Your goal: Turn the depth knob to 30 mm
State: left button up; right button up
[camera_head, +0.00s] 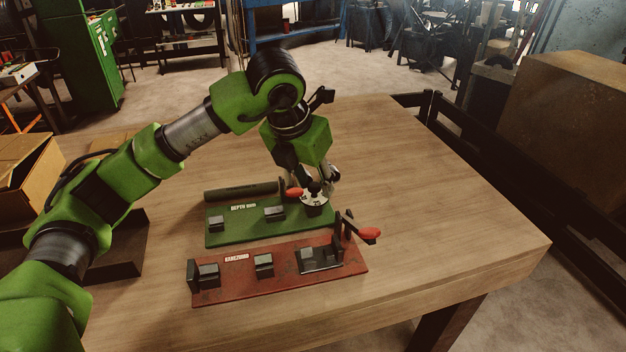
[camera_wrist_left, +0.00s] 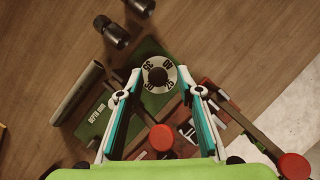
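The depth knob is a pale round dial with dark numbers and a dark centre, at the right end of a green board (camera_head: 228,233) marked DEPTH. The knob (camera_head: 314,200) is partly hidden by my left gripper in the head view. In the left wrist view, the knob (camera_wrist_left: 160,75) lies between the two fingertips of my left gripper (camera_wrist_left: 160,71). The fingers are spread apart, one on each side of the dial; I cannot tell whether they touch it. The numbers 35, 30 and 25 seem readable, but not which one is set. My right gripper is in neither view.
A red board (camera_head: 230,290) with blocks and a red-ended lever (camera_head: 370,234) lies in front of the green one. A dark tube (camera_head: 240,191) lies behind. A dark tray (camera_head: 125,262) and cardboard box (camera_head: 30,180) are at left. The table's right side is clear.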

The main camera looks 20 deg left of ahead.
pick_arm(q)
jog(key=shift+a, duration=0.15)
jog(key=shift+r, duration=0.25)
jog(key=v, duration=0.7)
jog(key=shift+s+r, duration=0.2)
